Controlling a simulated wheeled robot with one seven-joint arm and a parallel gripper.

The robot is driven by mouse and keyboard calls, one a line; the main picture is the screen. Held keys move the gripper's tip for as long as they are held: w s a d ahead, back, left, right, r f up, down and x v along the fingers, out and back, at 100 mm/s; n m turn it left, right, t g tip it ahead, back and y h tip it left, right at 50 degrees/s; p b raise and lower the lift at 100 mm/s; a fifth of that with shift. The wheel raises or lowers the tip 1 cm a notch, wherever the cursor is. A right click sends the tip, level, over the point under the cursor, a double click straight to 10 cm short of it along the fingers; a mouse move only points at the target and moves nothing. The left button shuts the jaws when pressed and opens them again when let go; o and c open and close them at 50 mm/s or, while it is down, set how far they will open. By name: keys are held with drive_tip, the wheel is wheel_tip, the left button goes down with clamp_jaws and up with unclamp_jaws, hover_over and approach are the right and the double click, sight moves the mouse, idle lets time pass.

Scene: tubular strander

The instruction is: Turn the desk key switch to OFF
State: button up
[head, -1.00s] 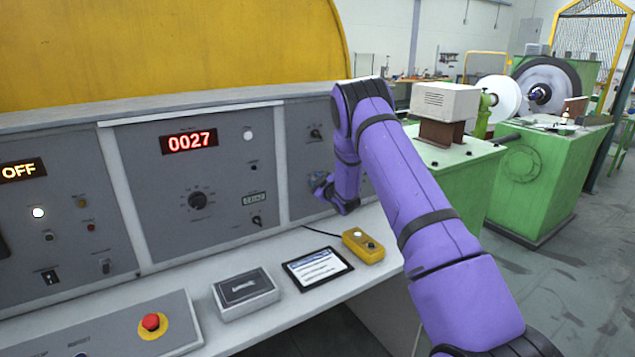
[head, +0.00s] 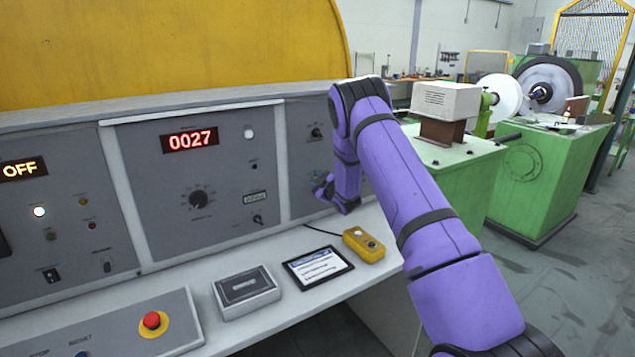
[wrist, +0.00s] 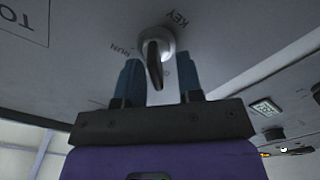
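The key switch (wrist: 155,45) shows in the wrist view, a pale round collar with a dark key (wrist: 154,68) hanging from it on a grey panel. The lettering KEY is beside it at the upper right and RUN at the left; another mark at the right is partly hidden by a finger. My gripper (wrist: 159,72) is open, with one blue finger on each side of the key and a visible gap to it. In the head view my gripper (head: 318,183) is small at the right console panel, partly hidden by my purple arm, and the key cannot be made out there.
A grey box (head: 245,290), a tablet (head: 318,267) and a yellow control box (head: 363,244) lie on the desk below my arm. A red emergency button (head: 153,321) is at the front left. Green machinery (head: 535,180) stands at the right.

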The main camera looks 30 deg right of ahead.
drive_tip(key=shift+s, duration=0.1)
drive_tip(key=s, duration=1)
drive_tip(key=shift+s+d, duration=0.15)
drive_tip(key=shift+s, duration=0.15)
drive_tip(key=s+a+r+m+g+h, duration=0.2)
drive_tip(key=a+r+m, duration=0.1)
drive_tip(key=r, duration=1)
drive_tip(key=s+a+r+m+g, duration=0.35)
drive_tip(key=s+a+r, duration=0.25)
drive_tip(key=s+r, duration=0.45)
drive_tip(key=s+a+r+m+g, duration=0.1)
drive_tip(key=s+a, duration=0.3)
drive_tip(key=s, duration=0.7)
drive_tip(key=s+a+r+m+g+y, duration=0.1)
drive_tip(key=s+a+g, duration=0.3)
drive_tip(key=s, duration=0.8)
drive_tip(key=s+a+r+m+g, duration=0.1)
drive_tip(key=s+a, duration=0.3)
drive_tip(key=s, duration=0.8)
drive_tip(key=shift+a+r+g, duration=0.25)
drive_tip(key=shift+r+g, duration=0.3)
drive_tip(key=shift+g, duration=0.1)
